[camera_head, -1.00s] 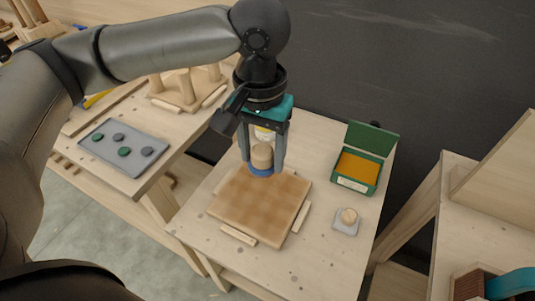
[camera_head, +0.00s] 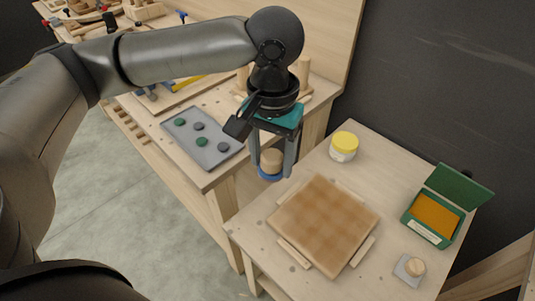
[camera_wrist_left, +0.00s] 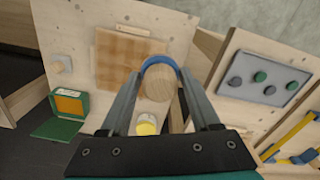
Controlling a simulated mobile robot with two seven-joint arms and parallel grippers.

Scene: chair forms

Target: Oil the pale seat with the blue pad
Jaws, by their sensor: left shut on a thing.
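The seat (camera_head: 323,224) is a square wooden board lying on the small table, its surface blotchy tan and brown. It also shows in the left wrist view (camera_wrist_left: 122,62). My left gripper (camera_head: 272,172) is shut on the wooden knob of the blue pad (camera_head: 270,177). It holds the pad in the air near the table's left edge, to the left of the seat and apart from it. In the left wrist view the pad's blue rim (camera_wrist_left: 160,60) shows beyond the knob. My right gripper is not in view.
A yellow-lidded jar (camera_head: 344,146) stands behind the seat. An open green box with an orange block (camera_head: 436,215) and a grey pad with a knob (camera_head: 410,269) are at right. Wood strips border the seat. A grey tray (camera_head: 203,140) with several discs lies on the left bench.

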